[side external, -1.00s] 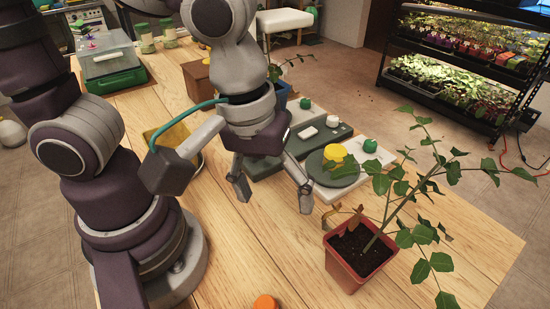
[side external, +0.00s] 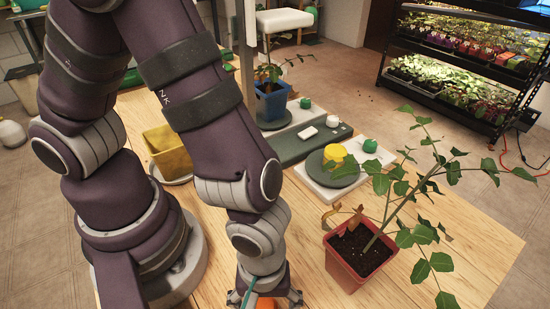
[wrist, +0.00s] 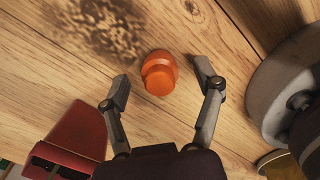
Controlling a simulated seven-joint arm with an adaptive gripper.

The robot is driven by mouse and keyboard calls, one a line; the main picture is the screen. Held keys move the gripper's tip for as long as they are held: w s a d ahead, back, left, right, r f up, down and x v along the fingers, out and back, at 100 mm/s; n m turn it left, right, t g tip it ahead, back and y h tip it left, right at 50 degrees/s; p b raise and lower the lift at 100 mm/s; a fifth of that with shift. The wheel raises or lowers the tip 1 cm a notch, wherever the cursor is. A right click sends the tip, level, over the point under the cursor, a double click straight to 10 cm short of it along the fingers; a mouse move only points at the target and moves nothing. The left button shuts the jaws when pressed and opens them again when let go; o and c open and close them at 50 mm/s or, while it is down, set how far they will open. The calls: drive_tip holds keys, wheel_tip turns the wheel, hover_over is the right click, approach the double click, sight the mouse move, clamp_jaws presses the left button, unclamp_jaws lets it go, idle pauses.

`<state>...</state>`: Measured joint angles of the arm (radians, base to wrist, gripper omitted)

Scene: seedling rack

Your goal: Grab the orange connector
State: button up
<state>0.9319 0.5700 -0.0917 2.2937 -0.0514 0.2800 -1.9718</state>
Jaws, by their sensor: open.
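The orange connector (wrist: 159,73) is a small rounded piece standing on the wooden table, seen from above in the wrist view. My gripper (wrist: 160,86) is open, with one finger to the left and one to the right of the connector. Both fingers look apart from it. In the side view only a sliver of the orange connector (side external: 265,302) shows at the bottom edge. There my gripper (side external: 265,298) hangs over it, and its fingertips are partly cut off by the frame.
A red pot with a leafy plant (side external: 350,272) stands right of my gripper; its red side (wrist: 75,135) shows in the wrist view. A yellow pot (side external: 168,152), a blue pot (side external: 271,103) and a white board with a green disc (side external: 340,172) stand farther back. Dark stain (wrist: 100,25) marks the table.

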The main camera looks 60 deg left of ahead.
drive_tip(key=c, duration=0.9)
drive_tip(key=shift+c, duration=0.2)
